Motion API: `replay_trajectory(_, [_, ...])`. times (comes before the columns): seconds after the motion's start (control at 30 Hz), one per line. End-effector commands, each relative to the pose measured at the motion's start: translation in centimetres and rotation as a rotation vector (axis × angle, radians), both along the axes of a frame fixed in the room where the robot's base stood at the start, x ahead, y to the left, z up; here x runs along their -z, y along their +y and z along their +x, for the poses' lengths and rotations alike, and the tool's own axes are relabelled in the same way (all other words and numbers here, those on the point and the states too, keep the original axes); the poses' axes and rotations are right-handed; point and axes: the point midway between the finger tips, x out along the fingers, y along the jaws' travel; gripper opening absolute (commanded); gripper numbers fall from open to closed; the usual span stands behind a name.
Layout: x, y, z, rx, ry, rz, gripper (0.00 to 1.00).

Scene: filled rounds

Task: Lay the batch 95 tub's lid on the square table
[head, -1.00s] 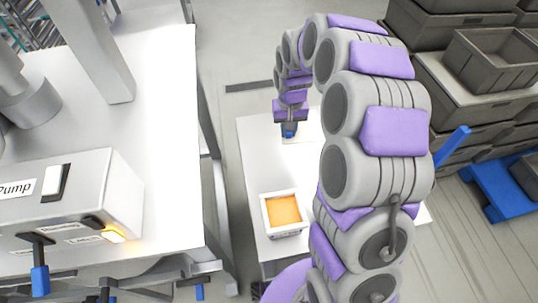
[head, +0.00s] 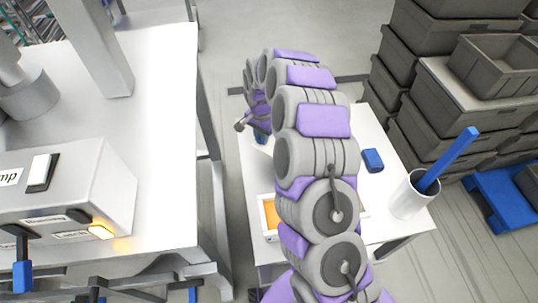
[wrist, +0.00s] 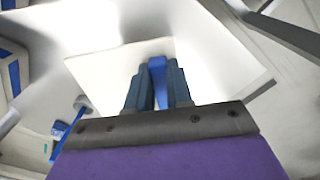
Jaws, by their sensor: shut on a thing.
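My gripper (wrist: 155,88) is shut on the upright blue handle (wrist: 159,72) of a flat white lid (wrist: 105,75), seen in the wrist view. In the head view my gripper (head: 260,138) is over the far left part of the white square table (head: 395,208), with a little of the lid showing under it. I cannot tell whether the lid touches the table. An open white tub (head: 270,236) with orange contents stands on the near left of that table, partly behind my arm. No batch label is readable.
A blue block (head: 373,160) and a white cup (head: 410,200) holding a blue stick (head: 448,157) stand on the table's right side. A workbench (head: 165,150) with a pump box (head: 90,190) is at left. Stacked grey crates (head: 430,110) are at right.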

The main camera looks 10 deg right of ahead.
Motion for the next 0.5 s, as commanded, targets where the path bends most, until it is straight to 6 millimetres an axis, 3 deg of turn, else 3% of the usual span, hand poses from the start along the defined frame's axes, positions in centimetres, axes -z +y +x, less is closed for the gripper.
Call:
replay_trajectory(0.2, [4.1,0.0,0.0,-0.001,0.001,0.001,0.00])
replay_trajectory(0.5, [7.3,0.0,-0.1,-0.002,0.004,0.001,0.00])
